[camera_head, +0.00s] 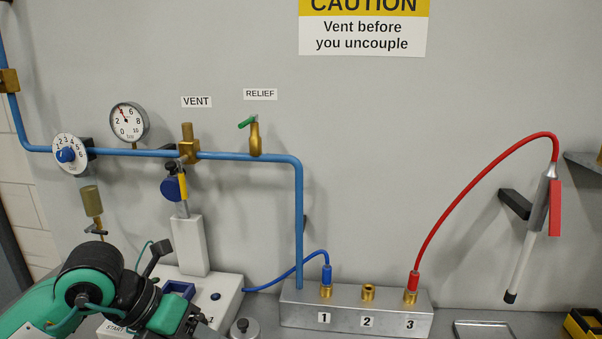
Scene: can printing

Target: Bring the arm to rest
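My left arm (90,285), green and black, comes in at the lower left. It bends there and runs down toward the bottom edge, in front of part of a white machine base (228,290). I see no fingers of my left gripper. My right arm and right gripper are not in view.
A silver block (285,313) with ports 1, 2 and 3 carries a blue hose at 1 and a red hose at 3. The red hose runs to a wand (530,235). Blue pipe (298,220) with a gauge (129,121) and valves crosses the wall. A tray (483,325) lies at right.

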